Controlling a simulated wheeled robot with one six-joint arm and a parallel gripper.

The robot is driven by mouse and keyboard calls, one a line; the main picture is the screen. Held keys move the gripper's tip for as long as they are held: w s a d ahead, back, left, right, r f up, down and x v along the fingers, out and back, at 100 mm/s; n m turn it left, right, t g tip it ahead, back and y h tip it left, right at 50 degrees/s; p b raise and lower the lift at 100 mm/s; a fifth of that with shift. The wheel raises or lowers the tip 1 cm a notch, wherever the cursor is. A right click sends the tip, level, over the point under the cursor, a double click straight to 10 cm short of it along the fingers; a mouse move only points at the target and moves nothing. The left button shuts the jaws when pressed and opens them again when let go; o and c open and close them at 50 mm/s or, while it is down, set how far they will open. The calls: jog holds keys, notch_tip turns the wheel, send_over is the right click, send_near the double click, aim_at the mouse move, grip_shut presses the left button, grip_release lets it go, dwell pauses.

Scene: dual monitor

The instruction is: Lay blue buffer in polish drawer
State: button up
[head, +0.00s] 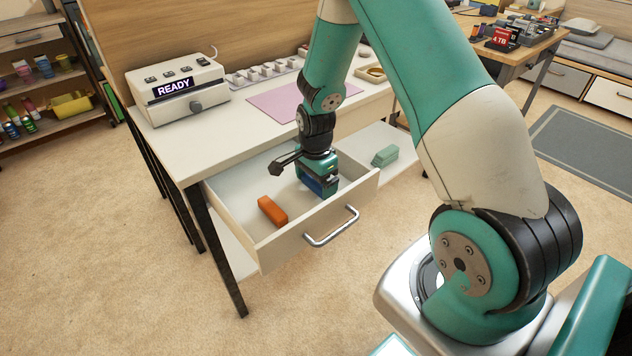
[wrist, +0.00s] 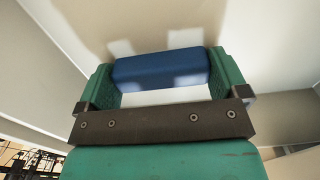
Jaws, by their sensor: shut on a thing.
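The drawer (head: 343,203) of the white desk is pulled open. My gripper (head: 318,187) reaches down into it, towards its right part. In the wrist view my gripper (wrist: 162,80) is shut on the blue buffer (wrist: 160,67), a blue block lying crosswise between the two green fingers. In the head view the blue buffer (head: 316,185) is mostly hidden by the gripper. I cannot tell whether the buffer touches the drawer floor. An orange block (head: 272,211) lies in the left front part of the drawer, apart from my gripper.
A device reading READY (head: 177,88), a pink mat (head: 285,101) and a white rack (head: 265,74) stand on the desk top above the drawer. A pale green block (head: 385,156) lies on the lower shelf to the right. The drawer handle (head: 331,228) sticks out in front.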

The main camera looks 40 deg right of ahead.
jog(key=shift+f, duration=0.1)
jog(key=o, duration=0.5)
jog(key=shift+o, duration=0.2)
jog(key=s+a+r+n+p, duration=0.1)
jog(key=a+r+n, duration=0.15)
jog(key=r, duration=0.55)
jog(key=a+r+n+p, duration=0.1)
jog(key=a+r, duration=0.2)
jog(key=r, duration=0.6)
jog(key=s+a+r+n+y, duration=0.2)
jog(key=s+a+r+n, duration=0.4)
jog(key=s+a+n, duration=0.2)
jog(key=s+a+r+n+y, duration=0.2)
jog(key=s+a+r+n, duration=0.4)
jog(key=s+a+n, duration=0.3)
jog(key=s+n, duration=0.4)
jog(key=shift+s, duration=0.15)
